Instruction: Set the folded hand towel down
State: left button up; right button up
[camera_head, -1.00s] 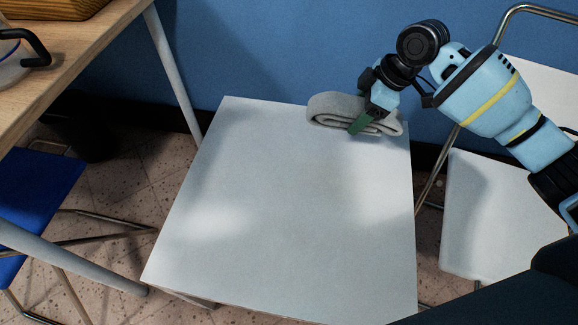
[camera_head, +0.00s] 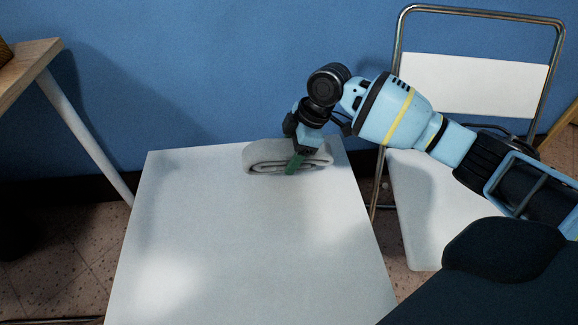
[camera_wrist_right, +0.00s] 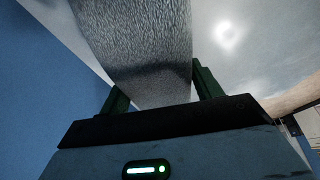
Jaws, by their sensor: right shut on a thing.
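The grey folded hand towel (camera_head: 262,156) is at the back right part of the white table top (camera_head: 235,235), in rolled-looking layers. My right gripper (camera_head: 295,162) is over its right half, one green finger showing in front of it. In the right wrist view the towel (camera_wrist_right: 140,45) lies between the two green fingers of the gripper (camera_wrist_right: 162,88), which is shut on it. I cannot tell whether the towel's underside touches the table. My left gripper is in no view.
A white chair (camera_head: 470,84) with a metal frame stands right of the table. A wooden table (camera_head: 30,62) is at the far left. A blue wall (camera_head: 200,70) rises behind. The front and left of the white table are clear.

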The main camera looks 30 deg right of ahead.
notch_tip(320, 180, down, 4)
jog(key=shift+f+b, duration=0.2)
jog(key=shift+b, duration=0.65)
jog(key=shift+f, duration=0.2)
jog(key=shift+r, duration=0.15)
jog(key=shift+f, duration=0.25)
jog(key=o, duration=1)
jog(key=shift+r, duration=0.1)
